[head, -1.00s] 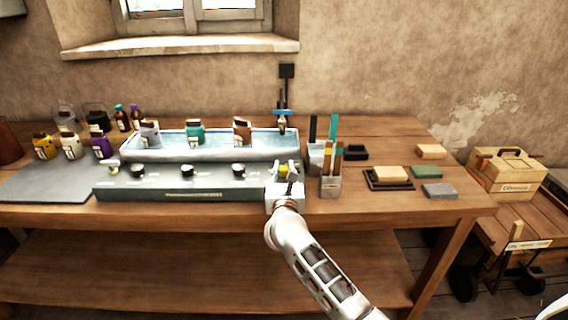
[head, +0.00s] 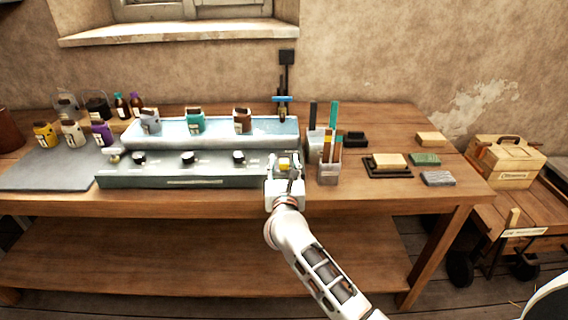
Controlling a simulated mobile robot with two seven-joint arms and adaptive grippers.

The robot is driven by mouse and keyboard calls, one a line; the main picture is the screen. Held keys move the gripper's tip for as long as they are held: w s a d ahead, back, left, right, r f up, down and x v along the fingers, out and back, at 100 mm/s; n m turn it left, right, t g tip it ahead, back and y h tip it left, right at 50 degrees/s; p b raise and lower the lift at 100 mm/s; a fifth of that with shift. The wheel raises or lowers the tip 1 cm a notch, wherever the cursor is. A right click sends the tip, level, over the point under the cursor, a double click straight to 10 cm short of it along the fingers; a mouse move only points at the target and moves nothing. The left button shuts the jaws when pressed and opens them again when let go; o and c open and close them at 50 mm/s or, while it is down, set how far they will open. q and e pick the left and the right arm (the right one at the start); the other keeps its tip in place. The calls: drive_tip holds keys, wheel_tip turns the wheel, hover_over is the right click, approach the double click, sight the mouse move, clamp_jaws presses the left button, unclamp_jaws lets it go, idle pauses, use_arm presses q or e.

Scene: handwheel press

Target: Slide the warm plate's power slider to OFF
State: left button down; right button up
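The warm plate (head: 190,180) is a long dark grey unit at the front of the bench, with several black knobs along its sloping face and a water-filled bath (head: 215,150) behind. A small yellow part (head: 285,162), which looks like the slider's handle, shows at the unit's right end. My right gripper (head: 285,165) is at that end, with its fingers apart on either side of the yellow part. Contact cannot be made out. The gripper hides the area around the slider, so its position and marks cannot be read. My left gripper is not in view.
Jars stand in the bath, and bottles and jars (head: 44,135) stand at the left by a grey mat (head: 48,172). A holder with upright sticks (head: 329,173) is close to the right of my gripper. Blocks (head: 390,160) lie farther right. A blue-handled stand (head: 286,57) rises behind.

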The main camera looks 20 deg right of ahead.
drive_tip(key=v, duration=1.2)
drive_tip(key=s+a+f+n+y, duration=0.2)
drive_tip(key=s+f+n+y, duration=0.3)
drive_tip(key=n, duration=0.9)
drive_tip(key=s+a+f+n+y, duration=0.2)
drive_tip(key=s+f+n+y, duration=0.35)
drive_tip(key=n, duration=0.75)
drive_tip(key=s+d+f+n+g+h, duration=0.1)
drive_tip(key=s+d+f+n+g, duration=0.2)
drive_tip(key=s+f+n, duration=0.4)
drive_tip(key=s+d+f+n+g+h, duration=0.1)
drive_tip(key=s+d+f+n+g, duration=0.2)
drive_tip(key=s+f+n, duration=0.5)
wheel_tip(320, 180, down, 2)
drive_tip(key=shift+s+f+n+g+h, duration=0.15)
drive_tip(key=shift+s+n+g+h, duration=0.2)
drive_tip(key=shift+n, duration=0.45)
drive_tip(key=shift+d, duration=0.1)
